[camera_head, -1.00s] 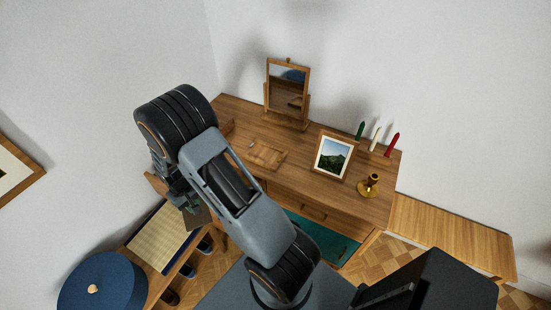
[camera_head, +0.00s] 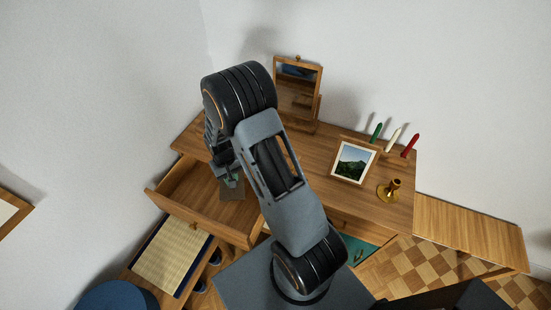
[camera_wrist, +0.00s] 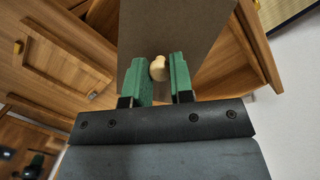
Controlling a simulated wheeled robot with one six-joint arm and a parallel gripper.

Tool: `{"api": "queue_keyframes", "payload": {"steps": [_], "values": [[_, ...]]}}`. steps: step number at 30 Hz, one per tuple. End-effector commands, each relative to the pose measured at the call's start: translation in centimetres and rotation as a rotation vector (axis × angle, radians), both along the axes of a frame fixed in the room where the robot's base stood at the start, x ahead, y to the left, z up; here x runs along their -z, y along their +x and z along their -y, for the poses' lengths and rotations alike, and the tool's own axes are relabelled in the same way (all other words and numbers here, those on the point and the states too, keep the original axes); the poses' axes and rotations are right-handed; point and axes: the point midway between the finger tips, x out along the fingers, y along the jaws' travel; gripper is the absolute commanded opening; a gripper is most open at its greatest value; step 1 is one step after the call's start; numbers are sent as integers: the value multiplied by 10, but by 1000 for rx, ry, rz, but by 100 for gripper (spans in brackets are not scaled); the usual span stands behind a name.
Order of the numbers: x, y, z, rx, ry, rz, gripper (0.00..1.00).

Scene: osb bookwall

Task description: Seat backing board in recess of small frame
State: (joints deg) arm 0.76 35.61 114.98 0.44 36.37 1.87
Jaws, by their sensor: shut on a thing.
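The backing board is a thin grey-brown panel (camera_wrist: 185,30) with a cream knob (camera_wrist: 158,68). My gripper (camera_wrist: 160,80) has its green fingers on either side of this knob, shut on it. In the head view the board (camera_head: 232,190) hangs from my gripper (camera_head: 229,178) over the open drawer at the desk's left. The small frame (camera_wrist: 60,76) seems to be the wooden rectangle lying on the desk top at the left of the wrist view. In the head view my arm hides it.
The open drawer (camera_head: 205,222) juts out from the desk (camera_head: 318,160). A tilting mirror (camera_head: 298,88) stands at the back. A matted bench (camera_head: 172,255) is at lower left.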

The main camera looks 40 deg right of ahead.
Motion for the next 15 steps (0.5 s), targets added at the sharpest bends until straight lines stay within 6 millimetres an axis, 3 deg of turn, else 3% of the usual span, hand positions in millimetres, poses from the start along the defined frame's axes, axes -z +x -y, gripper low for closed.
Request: {"api": "queue_keyframes", "payload": {"steps": [4,7,15], "values": [[3,3,31,309,-1,9,0],[-1,-1,63,642,-1,12,0],[-23,-36,128,1508,-3,10,0]]}}
